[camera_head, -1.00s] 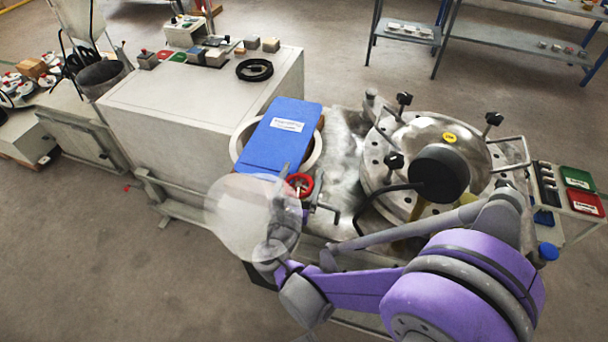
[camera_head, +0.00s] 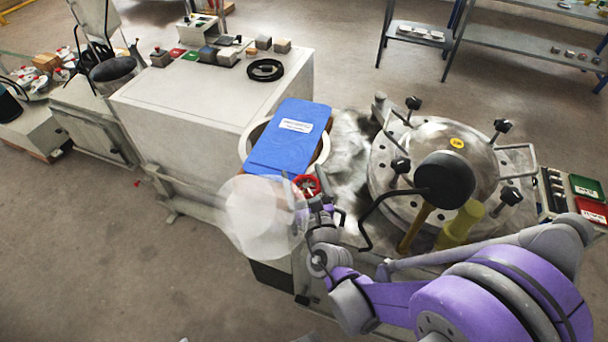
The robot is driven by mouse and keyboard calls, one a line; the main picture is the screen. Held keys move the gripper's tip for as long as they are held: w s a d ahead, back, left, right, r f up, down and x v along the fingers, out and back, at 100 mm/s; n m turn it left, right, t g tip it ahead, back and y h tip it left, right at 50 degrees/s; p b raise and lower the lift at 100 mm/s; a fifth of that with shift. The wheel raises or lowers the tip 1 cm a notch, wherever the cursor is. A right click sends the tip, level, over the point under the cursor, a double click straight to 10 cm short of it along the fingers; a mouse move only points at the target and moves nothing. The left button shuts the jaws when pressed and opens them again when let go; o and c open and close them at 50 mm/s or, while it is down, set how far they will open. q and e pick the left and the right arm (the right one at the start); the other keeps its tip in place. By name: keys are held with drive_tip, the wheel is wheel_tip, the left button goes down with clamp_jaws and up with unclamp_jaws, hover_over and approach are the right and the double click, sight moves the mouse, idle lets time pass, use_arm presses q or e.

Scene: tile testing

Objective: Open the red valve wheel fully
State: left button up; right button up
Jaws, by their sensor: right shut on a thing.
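The red valve wheel (camera_head: 307,184) is small and sits just below the blue board, at the front edge of the machine. My right gripper (camera_head: 319,203) is at the wheel's lower right side, shut on it. The fingers are small and partly hidden by the wrist, so the exact grip is hard to see. My purple and grey right arm comes in from the lower right. My left gripper is not in view.
A blue board (camera_head: 284,152) with a white label lies over a round opening. A translucent whitish disc (camera_head: 262,215) is left of the gripper. A round metal lid (camera_head: 450,150) with black knobs and a bent black handle stands to the right. A white cabinet (camera_head: 190,110) is at left.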

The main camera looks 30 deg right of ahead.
idle(0.6)
drive_tip(key=o, duration=1)
drive_tip(key=shift+o, duration=0.2)
